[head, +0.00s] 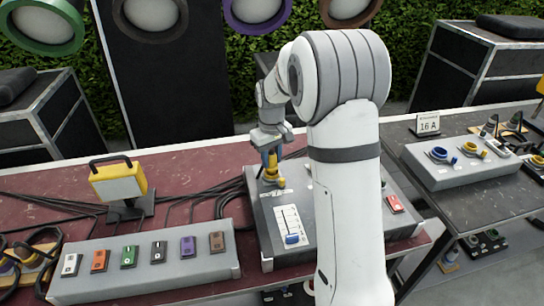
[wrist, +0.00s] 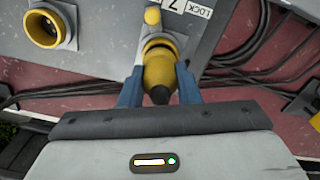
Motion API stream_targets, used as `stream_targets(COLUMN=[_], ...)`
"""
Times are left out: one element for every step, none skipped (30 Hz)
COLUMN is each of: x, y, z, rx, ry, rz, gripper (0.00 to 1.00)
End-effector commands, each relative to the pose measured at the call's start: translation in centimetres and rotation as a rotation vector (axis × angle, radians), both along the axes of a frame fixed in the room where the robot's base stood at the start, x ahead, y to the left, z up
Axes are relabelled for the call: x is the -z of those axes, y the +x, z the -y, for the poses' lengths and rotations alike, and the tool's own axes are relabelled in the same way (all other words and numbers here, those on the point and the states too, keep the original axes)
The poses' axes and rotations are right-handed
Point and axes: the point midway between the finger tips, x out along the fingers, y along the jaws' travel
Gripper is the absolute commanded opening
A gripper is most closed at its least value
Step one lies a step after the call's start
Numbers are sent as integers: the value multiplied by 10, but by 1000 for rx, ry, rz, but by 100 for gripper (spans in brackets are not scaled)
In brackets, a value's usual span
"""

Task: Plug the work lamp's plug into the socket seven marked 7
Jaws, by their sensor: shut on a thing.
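My gripper (wrist: 158,88) has its two blue fingers shut on a yellow plug (wrist: 159,70) with a dark tail end. In the head view my gripper (head: 269,160) is over the back left part of a grey box. The plug's front lies in line with a yellow socket ring (wrist: 158,42) beside a label reading 7 and LOCK (wrist: 186,6). The plug hides most of this socket, and I cannot tell how deep it sits. A small yellow round part (wrist: 152,16) is just beyond the ring. The yellow work lamp (head: 118,182) stands on the table at left.
Another yellow socket (wrist: 44,27) is open and empty. The grey box (head: 263,232) has a slider panel (head: 290,226). A grey strip of coloured switches (head: 150,282) lies in front. Black cables (head: 205,192) run across the red table. A second socket box (head: 455,178) stands at right.

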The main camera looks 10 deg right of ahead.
Motion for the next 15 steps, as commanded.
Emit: stream_targets(x=[1,2,3,3,4,5,5,6,6,7,7,8,9,9,10], y=[0,0,0,0,0,0,0,0,0,0,0,0,0,0,0], z=[0,0,0,0,0,0,0,0,0,0,0,0,0,0,0], rx=[0,0,0,0,0,0,0,0,0,0,0,0,0,0,0], ry=[0,0,0,0,0,0,0,0,0,0,0,0,0,0,0], rz=[0,0,0,0,0,0,0,0,0,0,0,0,0,0,0], gripper=[4,4,4,4,4,4,4,4,4,4,4,4,4,4,4])
